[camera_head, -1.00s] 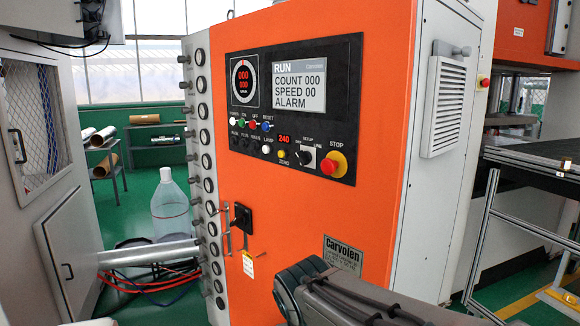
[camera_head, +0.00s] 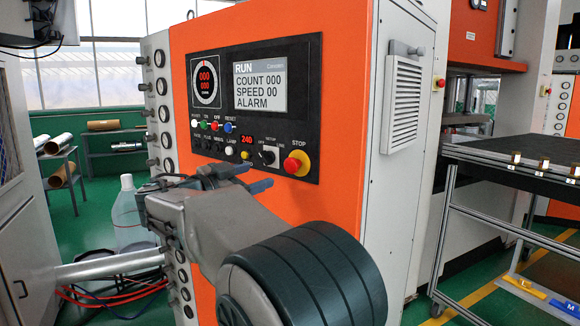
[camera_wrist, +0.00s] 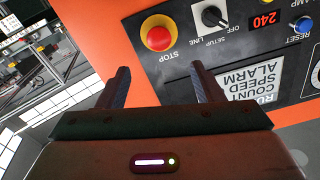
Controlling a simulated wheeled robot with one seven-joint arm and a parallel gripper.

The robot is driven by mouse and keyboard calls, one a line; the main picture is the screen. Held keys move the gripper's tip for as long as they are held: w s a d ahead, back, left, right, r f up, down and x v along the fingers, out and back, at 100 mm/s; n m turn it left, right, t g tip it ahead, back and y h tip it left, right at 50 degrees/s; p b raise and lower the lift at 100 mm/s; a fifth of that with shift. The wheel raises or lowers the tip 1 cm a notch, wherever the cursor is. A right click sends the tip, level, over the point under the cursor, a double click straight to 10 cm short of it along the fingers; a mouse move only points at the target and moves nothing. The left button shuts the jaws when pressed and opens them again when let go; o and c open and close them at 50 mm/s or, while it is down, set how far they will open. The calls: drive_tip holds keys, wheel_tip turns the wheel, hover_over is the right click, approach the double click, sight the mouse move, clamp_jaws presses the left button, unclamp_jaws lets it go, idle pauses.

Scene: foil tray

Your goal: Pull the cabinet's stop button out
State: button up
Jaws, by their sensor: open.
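The red stop button (camera_head: 293,166) with its yellow base is at the lower right of the black control panel (camera_head: 312,75) on the orange cabinet (camera_head: 342,60). In the wrist view the stop button (camera_wrist: 158,36) is above the gap between my fingers, next to the STOP label. My gripper (camera_head: 265,180) is in front of the panel, to the left of and below the button in the head view. In the wrist view my gripper (camera_wrist: 160,80) has its two fingers spread and empty, apart from the button. My arm hides the lower part of the cabinet.
A black selector knob (camera_head: 267,157) sits left of the stop button. It also shows in the wrist view (camera_wrist: 211,16). A dark-topped table (camera_head: 520,160) stands on the right. A clear bottle (camera_head: 127,215) is on the left, behind a pipe.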

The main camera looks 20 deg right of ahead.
sight(289, 166)
drive_tip(key=p+x, duration=0.4)
drive_tip(key=x, duration=0.9)
drive_tip(key=shift+d, duration=0.2)
